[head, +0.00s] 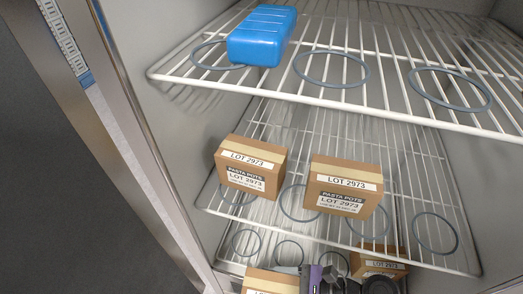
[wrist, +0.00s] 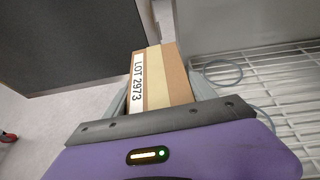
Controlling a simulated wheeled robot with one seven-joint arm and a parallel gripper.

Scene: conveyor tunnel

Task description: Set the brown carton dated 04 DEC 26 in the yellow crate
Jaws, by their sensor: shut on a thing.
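My gripper (wrist: 160,84) is shut on a brown carton (wrist: 168,82) in the wrist view, with one grey finger along each side. This carton has a pale tape strip and a white LOT 2973 label; no date shows on it. In the head view my purple gripper is partly visible at the bottom edge, beside a brown carton (head: 270,281) cut off by the frame; this looks like the held one. Similar cartons stand on the lower shelves: left (head: 250,167), centre (head: 342,188) and lower right (head: 378,264). Their date print is too small to read. The yellow crate is not in view.
White wire shelves (head: 345,101) with grey rings fill the cabinet. A blue box (head: 262,36) lies on the top shelf. The cabinet's left side edge (head: 150,130) is close to the lower cartons. A small red object (wrist: 8,137) shows at the wrist view's left edge.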

